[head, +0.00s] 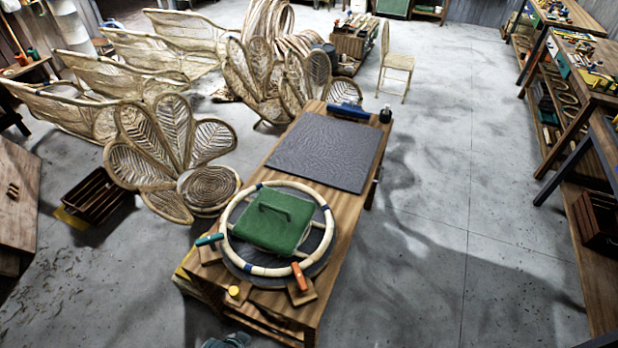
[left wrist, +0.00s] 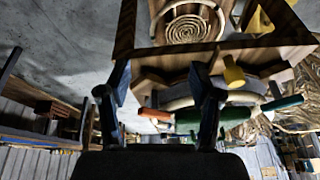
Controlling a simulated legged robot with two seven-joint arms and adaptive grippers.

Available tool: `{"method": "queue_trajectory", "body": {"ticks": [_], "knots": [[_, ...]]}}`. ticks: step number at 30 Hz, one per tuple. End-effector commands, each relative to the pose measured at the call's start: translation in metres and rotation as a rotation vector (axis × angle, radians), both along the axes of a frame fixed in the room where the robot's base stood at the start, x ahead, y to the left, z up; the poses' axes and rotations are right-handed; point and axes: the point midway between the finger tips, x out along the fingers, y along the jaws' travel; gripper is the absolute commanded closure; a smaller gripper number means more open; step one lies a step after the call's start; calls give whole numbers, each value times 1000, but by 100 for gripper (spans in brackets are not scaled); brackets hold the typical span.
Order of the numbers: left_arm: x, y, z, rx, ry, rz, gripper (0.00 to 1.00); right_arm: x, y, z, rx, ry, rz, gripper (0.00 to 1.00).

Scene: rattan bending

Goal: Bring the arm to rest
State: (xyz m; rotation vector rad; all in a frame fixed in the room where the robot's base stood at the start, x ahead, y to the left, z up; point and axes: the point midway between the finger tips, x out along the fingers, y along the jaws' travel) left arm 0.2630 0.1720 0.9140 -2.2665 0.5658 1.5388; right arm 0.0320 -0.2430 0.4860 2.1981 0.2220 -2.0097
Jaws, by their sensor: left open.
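My left gripper (left wrist: 161,78) shows in the left wrist view with its two dark fingers spread apart and nothing held between them. Beyond the fingers are the wooden workbench, the green pad (left wrist: 226,114) and the orange (left wrist: 155,113) and teal (left wrist: 283,102) clamp handles, apparently upside down. In the head view, a pale rattan ring (head: 228,218) lies around the green pad (head: 272,222) on a dark round plate. A teal clamp (head: 209,240) and an orange clamp (head: 299,276) sit at the ring's edge. My right gripper is in neither view.
The wooden workbench (head: 345,222) carries a dark grey mat (head: 325,150) and a yellow knob (head: 234,291). Rattan chair frames (head: 172,150) stand to its left, near a dark crate (head: 95,195). Loaded shelves (head: 580,50) line the right. The floor (head: 430,180) between is clear.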

Motion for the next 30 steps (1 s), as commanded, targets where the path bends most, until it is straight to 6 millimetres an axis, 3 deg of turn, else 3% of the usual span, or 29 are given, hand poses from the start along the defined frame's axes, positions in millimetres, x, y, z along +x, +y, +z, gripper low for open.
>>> {"method": "queue_trajectory", "body": {"ticks": [5, 14, 20, 23, 27, 30], "knots": [[-40, 42, -4, -1, 66, 379, 36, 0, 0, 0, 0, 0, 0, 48], [-23, 37, -104, 7, 101, 364, 36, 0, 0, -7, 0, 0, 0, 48], [-28, 37, -190, 16, 134, 356, 36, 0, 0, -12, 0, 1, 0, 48], [-42, 38, -249, 23, 159, 352, 36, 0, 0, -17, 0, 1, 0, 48], [-83, 44, -338, 34, 198, 344, 36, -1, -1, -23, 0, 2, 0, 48], [-123, 50, -390, 43, 224, 337, 36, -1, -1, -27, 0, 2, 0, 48]]}}
